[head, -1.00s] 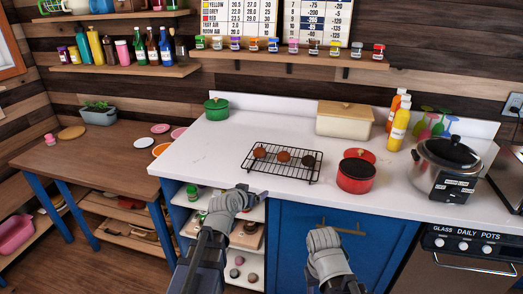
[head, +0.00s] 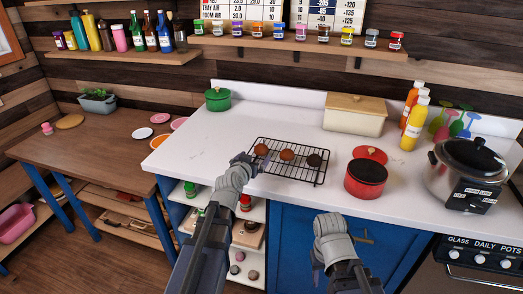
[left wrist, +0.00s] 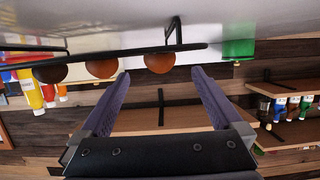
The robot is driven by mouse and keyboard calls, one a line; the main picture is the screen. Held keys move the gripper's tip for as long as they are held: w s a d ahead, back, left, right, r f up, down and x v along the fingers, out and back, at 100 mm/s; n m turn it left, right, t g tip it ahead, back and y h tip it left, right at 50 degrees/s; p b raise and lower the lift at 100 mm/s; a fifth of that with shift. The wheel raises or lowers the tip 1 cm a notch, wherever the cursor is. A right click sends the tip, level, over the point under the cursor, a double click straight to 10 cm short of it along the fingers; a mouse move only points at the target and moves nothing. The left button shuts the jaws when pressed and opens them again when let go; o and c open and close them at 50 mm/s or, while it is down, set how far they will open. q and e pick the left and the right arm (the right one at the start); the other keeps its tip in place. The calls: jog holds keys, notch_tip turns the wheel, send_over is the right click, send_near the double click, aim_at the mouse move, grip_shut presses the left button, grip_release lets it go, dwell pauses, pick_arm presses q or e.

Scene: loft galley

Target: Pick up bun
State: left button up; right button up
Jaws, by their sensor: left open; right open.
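Three round buns sit in a row on a black wire rack (head: 300,173) on the white counter. The left bun (head: 262,150) is brown, the middle bun (head: 287,155) orange-brown, the right bun (head: 314,160) darkest. My left gripper (head: 254,162) is open and empty at the rack's left front edge, close to the left bun. In the left wrist view, which looks upside down, that bun (left wrist: 160,62) appears between and just beyond the open fingertips (left wrist: 158,76), apart from them. My right gripper (head: 320,262) is low in front of the blue cabinet; its fingertips are not clear.
A red pot (head: 366,180) stands right of the rack, with a red lid (head: 370,153) behind it. A cream bread box (head: 355,115), orange and yellow bottles (head: 415,122) and a steel cooker (head: 465,175) are further right. A green pot (head: 218,100) stands back left. Counter left of the rack is clear.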

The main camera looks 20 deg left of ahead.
aim_at(259, 151)
pick_arm(q)
jog(key=shift+r+b+x, duration=0.2)
jog(key=shift+b+x, duration=0.4)
jog(key=shift+x, duration=2.7)
jog(key=shift+c, duration=0.2)
jog(key=c, duration=1.3)
jog(key=shift+r, duration=0.1)
notch_tip(259, 151, up, 10)
jog(key=p, duration=1)
